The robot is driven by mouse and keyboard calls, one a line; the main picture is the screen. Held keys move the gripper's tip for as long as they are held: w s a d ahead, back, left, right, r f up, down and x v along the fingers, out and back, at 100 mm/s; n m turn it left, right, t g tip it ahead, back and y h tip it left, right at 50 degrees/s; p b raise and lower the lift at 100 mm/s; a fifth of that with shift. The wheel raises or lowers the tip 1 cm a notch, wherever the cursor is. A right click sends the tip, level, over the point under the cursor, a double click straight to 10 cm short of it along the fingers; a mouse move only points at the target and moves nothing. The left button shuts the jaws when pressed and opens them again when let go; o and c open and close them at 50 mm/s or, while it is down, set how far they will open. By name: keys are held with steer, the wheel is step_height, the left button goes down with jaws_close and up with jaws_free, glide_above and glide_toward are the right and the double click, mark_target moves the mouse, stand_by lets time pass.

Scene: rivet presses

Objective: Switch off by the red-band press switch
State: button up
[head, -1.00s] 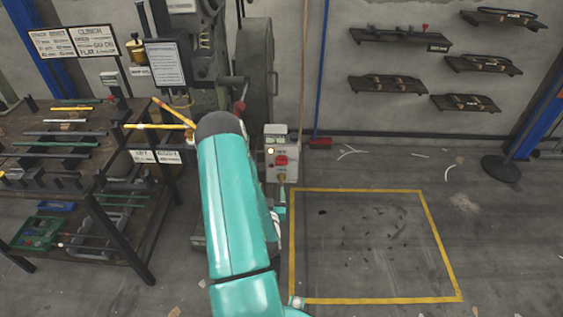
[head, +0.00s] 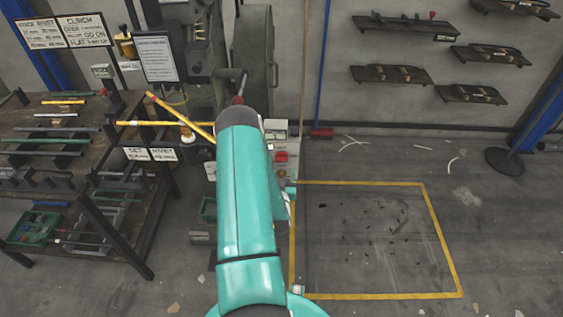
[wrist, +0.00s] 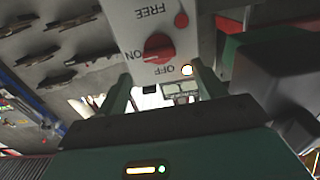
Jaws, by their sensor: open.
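The light grey switch box (head: 280,130) stands beside the press in the head view, partly covered by my arm. Its red rotary knob (head: 281,157) shows just right of my arm. In the wrist view the switch box (wrist: 138,20) hangs upside down, with FREE, ON and OFF lettering. The red knob (wrist: 158,47) sits between ON and OFF lettering; its exact setting is hard to tell. A small lamp (wrist: 187,70) glows by OFF. My gripper (wrist: 162,78) is open and empty, its fingers either side of the knob's line, apart from it. The head view hides the fingers behind my arm.
The green-grey press (head: 200,45) stands behind my arm, with a crank lever (head: 236,88) close by. A tool table (head: 60,150) with rods and yellow bars is at left. Wall shelves (head: 410,27) hang at right.

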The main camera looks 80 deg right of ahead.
mark_target(282, 161)
steer(key=x, duration=0.6)
steer(key=c, duration=1)
